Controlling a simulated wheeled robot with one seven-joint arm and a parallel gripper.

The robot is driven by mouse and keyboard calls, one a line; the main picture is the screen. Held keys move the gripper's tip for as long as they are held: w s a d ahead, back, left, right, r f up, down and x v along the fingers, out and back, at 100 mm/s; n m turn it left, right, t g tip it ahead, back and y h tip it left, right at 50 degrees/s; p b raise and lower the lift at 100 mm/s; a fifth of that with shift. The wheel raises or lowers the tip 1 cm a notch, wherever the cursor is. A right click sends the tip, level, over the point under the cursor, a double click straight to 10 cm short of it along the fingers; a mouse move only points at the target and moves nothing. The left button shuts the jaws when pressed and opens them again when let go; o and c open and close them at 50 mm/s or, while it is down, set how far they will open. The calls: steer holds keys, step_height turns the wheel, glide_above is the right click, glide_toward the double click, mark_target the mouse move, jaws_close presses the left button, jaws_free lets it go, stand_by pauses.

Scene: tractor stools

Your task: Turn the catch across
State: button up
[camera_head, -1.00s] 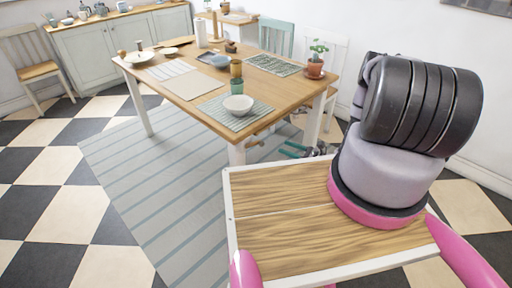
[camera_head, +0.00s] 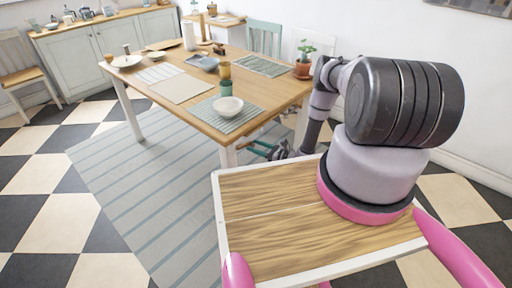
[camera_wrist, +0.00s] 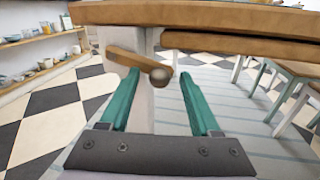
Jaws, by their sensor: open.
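My gripper (camera_wrist: 159,73) has two teal fingers, open and spread on either side of the leg. The knob and the bar's right end show between the fingertips; contact cannot be told. In the head view my gripper (camera_head: 265,150) is low beside the table's near edge, and the catch is too small to make out clearly.
The wooden table (camera_head: 195,112) holds a bowl (camera_head: 228,106), cups, placemats and a potted plant (camera_head: 303,60). A dark-edged wooden rail (camera_wrist: 240,44) runs under the tabletop to the right of the leg. Chairs stand behind the table. A striped rug (camera_head: 150,200) covers the floor.

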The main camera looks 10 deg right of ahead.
steer(key=shift+c, duration=0.3)
jaws_close()
